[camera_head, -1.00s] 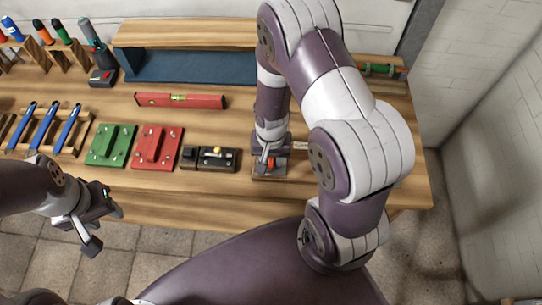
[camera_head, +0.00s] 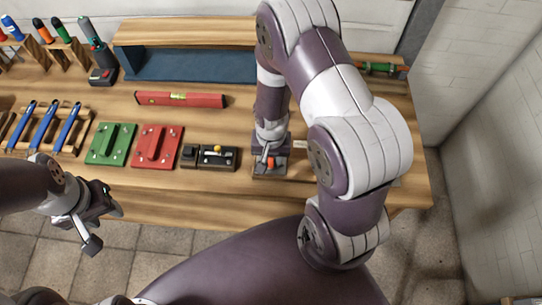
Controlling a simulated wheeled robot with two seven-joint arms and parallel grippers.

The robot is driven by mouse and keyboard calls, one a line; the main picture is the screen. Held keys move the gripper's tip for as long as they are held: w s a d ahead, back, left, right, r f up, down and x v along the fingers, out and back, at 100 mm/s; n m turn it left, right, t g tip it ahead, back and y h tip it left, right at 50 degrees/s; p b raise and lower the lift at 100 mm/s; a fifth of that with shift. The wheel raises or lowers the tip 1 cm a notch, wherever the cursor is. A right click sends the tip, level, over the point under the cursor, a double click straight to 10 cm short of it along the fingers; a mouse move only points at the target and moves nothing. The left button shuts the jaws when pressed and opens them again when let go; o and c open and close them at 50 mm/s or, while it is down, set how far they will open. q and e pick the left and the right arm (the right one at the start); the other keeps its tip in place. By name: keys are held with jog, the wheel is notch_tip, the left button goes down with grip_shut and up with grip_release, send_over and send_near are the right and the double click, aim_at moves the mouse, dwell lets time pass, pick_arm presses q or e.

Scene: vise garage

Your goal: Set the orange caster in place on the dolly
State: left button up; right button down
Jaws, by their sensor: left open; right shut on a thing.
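The orange caster (camera_head: 271,161) shows as a small orange patch between the fingers of my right gripper (camera_head: 268,160), which is shut on it. It is at a small brown and dark base, which looks like the dolly (camera_head: 262,172), near the bench's front edge. The gripper hides most of the caster, so I cannot tell whether it touches the dolly or is held just above it. My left gripper (camera_head: 92,229) is open and empty, in front of the bench at the left, over the tiled floor.
Left of the dolly on the wooden bench (camera_head: 215,210) are a dark block with a yellow knob (camera_head: 209,157), a red plate (camera_head: 157,147) and a green plate (camera_head: 111,144). A red level (camera_head: 180,99) lies behind them. A blue-backed shelf (camera_head: 190,66) stands at the back.

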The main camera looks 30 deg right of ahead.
jog(key=shift+f, duration=0.1)
dwell(0.3)
jog(key=shift+c, duration=2.1)
grip_release()
notch_tip(320, 180, up, 7)
jog(key=p, duration=0.7)
